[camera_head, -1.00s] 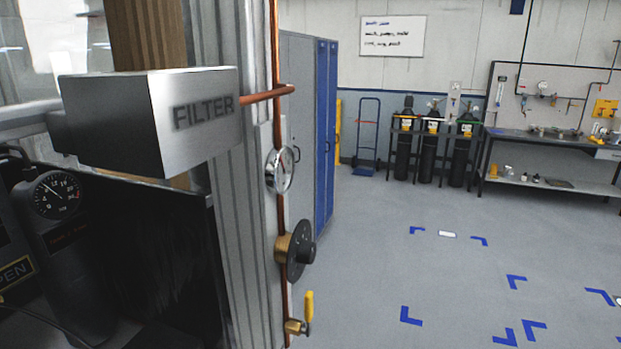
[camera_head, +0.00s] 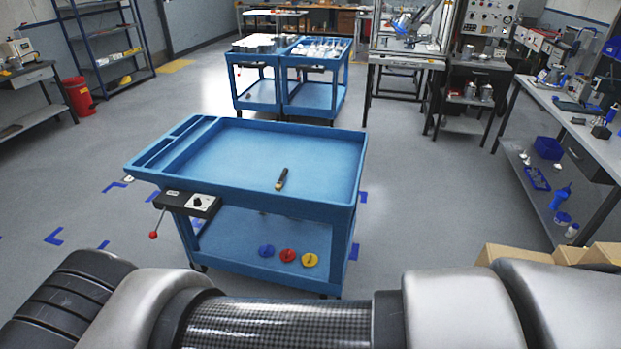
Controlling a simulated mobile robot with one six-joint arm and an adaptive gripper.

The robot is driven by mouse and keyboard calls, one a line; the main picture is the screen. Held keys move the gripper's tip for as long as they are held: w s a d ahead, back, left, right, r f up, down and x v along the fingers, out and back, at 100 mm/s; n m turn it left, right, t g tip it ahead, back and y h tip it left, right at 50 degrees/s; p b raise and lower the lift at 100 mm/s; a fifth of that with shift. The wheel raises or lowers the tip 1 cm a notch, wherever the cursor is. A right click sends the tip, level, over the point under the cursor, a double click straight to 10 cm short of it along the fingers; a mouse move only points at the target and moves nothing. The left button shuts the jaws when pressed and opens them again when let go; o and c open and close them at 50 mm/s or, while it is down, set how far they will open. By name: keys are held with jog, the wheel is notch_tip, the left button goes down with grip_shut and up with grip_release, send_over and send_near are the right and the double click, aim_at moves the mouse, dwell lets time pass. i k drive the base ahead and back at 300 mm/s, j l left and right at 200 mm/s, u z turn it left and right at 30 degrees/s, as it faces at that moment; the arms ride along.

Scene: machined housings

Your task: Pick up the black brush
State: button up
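A small black item with a tan end (camera_head: 282,179), which looks like the black brush, lies on the top tray of a blue cart (camera_head: 240,205). My gripper is not in view. Part of my own arm crosses the bottom of the picture, in front of the cart.
A box with a red-knobbed lever (camera_head: 190,203) is on the cart's front left. Blue, red and yellow round pieces (camera_head: 287,255) lie on its lower shelf. Two more blue carts (camera_head: 287,92) stand behind. A workbench (camera_head: 560,107) and cardboard boxes (camera_head: 515,254) are at right.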

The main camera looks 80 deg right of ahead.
aim_at(278, 185)
jog(key=z, duration=2.55)
jog(key=i+j+z, duration=0.15)
jog(key=i+z, duration=0.25)
jog(key=i+j+z, duration=0.15)
jog(key=z, duration=0.25)
jog(key=i+j+z, duration=0.2)
jog(key=j+z, duration=0.2)
jog(key=i+j+z, duration=0.15)
jog(key=j+z, duration=0.25)
jog(key=i+j, duration=0.1)
jog(key=j, duration=0.25)
jog(key=i+j, duration=0.1)
jog(key=j, duration=0.25)
jog(key=i+j, duration=0.15)
jog(key=j, duration=0.2)
jog(key=i+j, duration=0.1)
jog(key=j, duration=0.25)
jog(key=z, duration=0.05)
